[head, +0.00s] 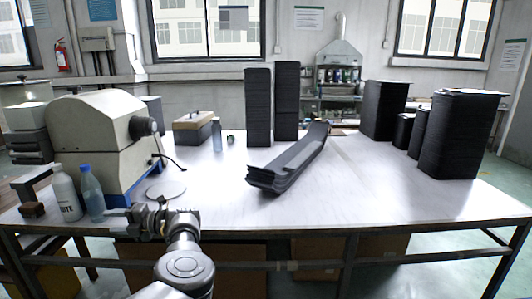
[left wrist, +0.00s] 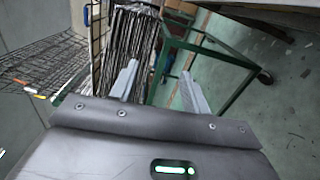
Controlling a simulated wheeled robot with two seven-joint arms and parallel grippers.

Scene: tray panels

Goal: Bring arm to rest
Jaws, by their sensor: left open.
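My left arm comes in at the bottom of the head view, and its gripper (head: 150,216) is near the table's front edge at the left. In the left wrist view the two grey fingers (left wrist: 160,85) stand wide apart with nothing between them. The left gripper is open and empty. It is beside a clear bottle with a blue cap (head: 91,193); I cannot tell whether they touch. My right gripper is not in view.
A white table (head: 330,215) carries a beige machine (head: 100,140), a white bottle (head: 66,194), a toolbox (head: 194,128), a leaning dark panel stack (head: 288,162) and upright black stacks (head: 460,135). The front middle is clear. The wrist view shows a green frame (left wrist: 205,50) and wire racks (left wrist: 45,65).

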